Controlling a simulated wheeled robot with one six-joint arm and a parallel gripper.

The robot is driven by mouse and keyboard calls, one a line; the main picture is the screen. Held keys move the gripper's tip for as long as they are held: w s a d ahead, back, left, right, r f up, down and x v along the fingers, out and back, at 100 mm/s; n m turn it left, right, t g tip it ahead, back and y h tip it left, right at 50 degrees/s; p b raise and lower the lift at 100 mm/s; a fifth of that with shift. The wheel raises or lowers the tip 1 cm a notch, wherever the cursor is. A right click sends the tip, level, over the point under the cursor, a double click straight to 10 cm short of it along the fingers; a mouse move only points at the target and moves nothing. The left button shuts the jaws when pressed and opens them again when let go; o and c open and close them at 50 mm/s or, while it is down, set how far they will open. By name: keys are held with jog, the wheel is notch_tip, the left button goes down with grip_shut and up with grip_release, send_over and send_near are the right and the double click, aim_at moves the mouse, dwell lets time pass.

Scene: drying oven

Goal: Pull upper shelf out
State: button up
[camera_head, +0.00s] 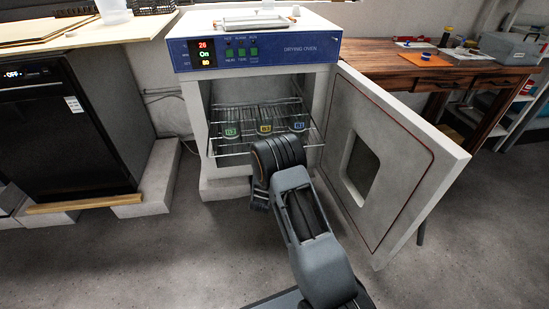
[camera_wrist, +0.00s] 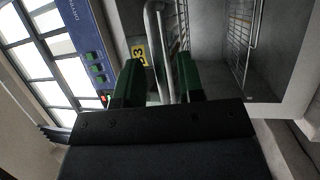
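The upper shelf (camera_head: 222,153) is a wire rack in the open drying oven (camera_head: 258,50). Several beakers with coloured labels stand on it: green (camera_head: 231,131), yellow (camera_head: 265,128) and blue (camera_head: 299,126). My gripper (camera_wrist: 158,82) has its two green fingers apart, one on each side of a metal rod (camera_wrist: 166,55) at the shelf's front. Gaps show between fingers and rod; I cannot tell whether either touches it. In the head view my wrist hides the fingertips. A yellow label (camera_wrist: 139,54) shows past the fingers in the wrist view.
The oven door (camera_head: 405,150) stands wide open on the right, close to my arm. A lower wire rack (camera_wrist: 240,42) shows in the wrist view. A black appliance (camera_head: 65,130) stands left and a wooden table (camera_head: 400,68) right. The floor in front is clear.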

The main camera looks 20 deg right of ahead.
jog(key=p+v, duration=0.2)
jog(key=v, duration=1)
jog(key=shift+r, duration=0.1)
jog(key=w+a+r+m+g+y+p, duration=0.1)
jog(key=w+r+m+y+p, duration=0.15)
jog(key=r+p, duration=0.4)
jog(key=w+a+r+m+g+y+p, duration=0.1)
jog(key=w+r+m+y+p, duration=0.2)
jog(key=r, duration=0.7)
jog(key=s+a+r+g+y+p, duration=0.25)
jog(key=r+p, duration=0.25)
jog(key=r, duration=0.3)
jog(key=s+a+r+g+y+p, duration=0.1)
jog(key=s+r+y+p, duration=0.15)
jog(key=r+p, duration=0.4)
jog(key=s+d+r+m+g+p, duration=0.1)
jog(key=s+r+p, duration=0.4)
jog(key=s+r, duration=0.5)
jog(key=s+d+r+m+g+p, duration=0.2)
jog(key=s+r+g+p, duration=0.4)
jog(key=s+r, duration=0.5)
jog(key=shift+s+m+y, duration=0.35)
jog(key=shift+s+m, duration=0.1)
jog(key=shift+m, duration=0.4)
jog(key=shift+d+g, duration=0.2)
jog(key=shift+g, duration=0.05)
